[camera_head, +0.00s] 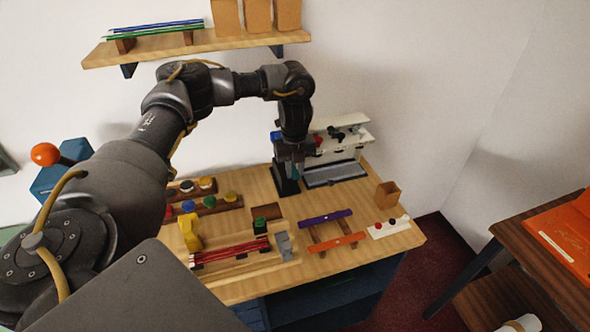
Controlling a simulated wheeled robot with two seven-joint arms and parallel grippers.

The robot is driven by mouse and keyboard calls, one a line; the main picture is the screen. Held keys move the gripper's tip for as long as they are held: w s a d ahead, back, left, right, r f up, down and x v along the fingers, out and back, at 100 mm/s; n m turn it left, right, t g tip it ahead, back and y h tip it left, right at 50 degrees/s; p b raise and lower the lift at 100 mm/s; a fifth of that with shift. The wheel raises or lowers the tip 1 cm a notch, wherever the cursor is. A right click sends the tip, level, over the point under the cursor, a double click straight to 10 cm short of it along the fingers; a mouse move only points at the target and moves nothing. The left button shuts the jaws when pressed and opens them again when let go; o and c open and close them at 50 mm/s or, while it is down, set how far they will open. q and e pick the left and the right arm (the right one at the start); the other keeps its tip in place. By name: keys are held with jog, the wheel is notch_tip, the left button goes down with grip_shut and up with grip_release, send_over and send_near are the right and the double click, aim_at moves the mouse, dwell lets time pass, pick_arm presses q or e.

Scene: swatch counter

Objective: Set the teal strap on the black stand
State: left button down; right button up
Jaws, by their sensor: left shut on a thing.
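My left gripper (294,164) points down at the back of the counter, just above or at the black stand (284,182). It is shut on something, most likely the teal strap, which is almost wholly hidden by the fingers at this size. I cannot tell whether the strap touches the stand. The black stand is a dark upright block, partly covered by the gripper. My right gripper is not in view.
A purple strap (325,217) and an orange strap (337,242) lie across a wooden rack in front. A white machine with a grey tray (335,174) stands right of the gripper. Red rods (230,252), a yellow tool (190,234) and a small wooden box (387,194) are nearby.

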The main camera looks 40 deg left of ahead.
pick_arm(q)
jog(key=f+b, duration=0.2)
jog(key=f, duration=0.1)
jog(key=f+b, duration=0.1)
jog(key=shift+w+a+f, duration=0.2)
jog(key=shift+w+a, duration=0.1)
jog(key=shift+a, duration=0.1)
jog(key=shift+f+b, duration=0.25)
jog(key=shift+b, duration=0.3)
jog(key=shift+s+d, duration=0.1)
jog(key=shift+d, duration=0.1)
jog(key=shift+a+f, duration=0.1)
jog(key=shift+p, duration=0.45)
dwell(0.5)
jog(key=shift+f+b, duration=0.35)
jog(key=shift+f, duration=0.5)
dwell(1.3)
